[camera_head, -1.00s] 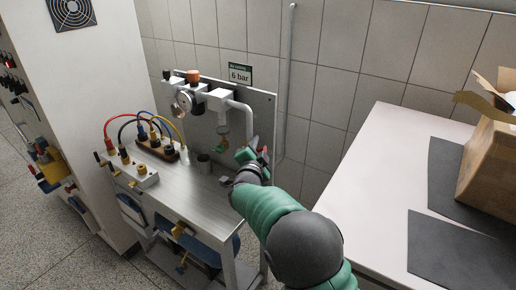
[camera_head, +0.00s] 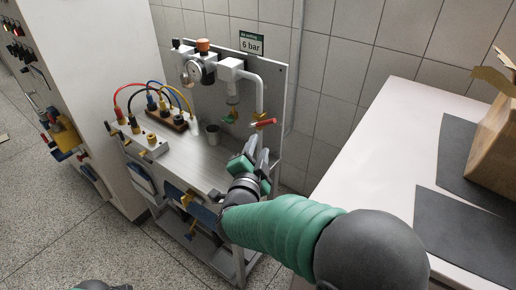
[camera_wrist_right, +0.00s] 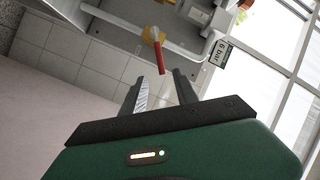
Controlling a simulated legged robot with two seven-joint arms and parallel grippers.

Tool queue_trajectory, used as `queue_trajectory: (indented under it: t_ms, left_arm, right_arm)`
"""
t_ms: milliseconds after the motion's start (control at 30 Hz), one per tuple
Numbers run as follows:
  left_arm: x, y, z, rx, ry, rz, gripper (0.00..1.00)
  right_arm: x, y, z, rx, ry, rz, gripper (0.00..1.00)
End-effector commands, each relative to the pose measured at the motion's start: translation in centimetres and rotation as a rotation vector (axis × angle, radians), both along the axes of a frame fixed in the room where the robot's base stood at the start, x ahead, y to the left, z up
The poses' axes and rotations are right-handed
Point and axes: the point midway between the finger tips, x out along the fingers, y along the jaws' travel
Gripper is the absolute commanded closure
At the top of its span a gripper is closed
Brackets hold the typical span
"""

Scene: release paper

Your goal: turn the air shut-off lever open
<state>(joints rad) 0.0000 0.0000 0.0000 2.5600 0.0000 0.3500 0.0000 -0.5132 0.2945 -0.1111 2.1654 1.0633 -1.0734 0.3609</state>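The air shut-off lever (camera_head: 264,123) has a red handle and sits on the white pipe at the right of the back panel. In the right wrist view the red lever (camera_wrist_right: 160,62) hangs from a brass fitting (camera_wrist_right: 153,34). My right gripper (camera_head: 256,152) is open, below and in front of the lever. In the right wrist view its two fingers (camera_wrist_right: 158,88) stand apart, with the lever's free end just beyond and between their tips. The lever looks untouched.
A white table (camera_head: 375,150) with a cardboard box (camera_head: 495,150) stands at the right.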

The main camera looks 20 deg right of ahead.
Motion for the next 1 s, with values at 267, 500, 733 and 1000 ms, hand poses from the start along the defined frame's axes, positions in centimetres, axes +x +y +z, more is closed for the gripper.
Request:
queue_trajectory:
  t_ms: [267,500,733,1000]
  left_arm:
    - [0.0,0.0,-0.2,0.0,0.0,0.0,0.64]
    - [0.0,0.0,-6.4,0.0,0.001,0.0,0.64]
    - [0.0,0.0,-13.3,0.0,0.001,0.0,0.64]
    - [0.0,0.0,-14.7,0.0,0.0,0.0,0.64]
  right_arm:
    - [0.0,0.0,-0.2,0.004,-0.003,-0.001,0.72]
    - [0.6,-1.5,-6.3,0.305,-0.325,-0.047,1.0]
    - [0.3,-2.0,-11.5,0.837,-0.91,0.094,1.0]
    - [-0.2,-1.6,-11.9,1.1,-1.129,0.255,1.0]
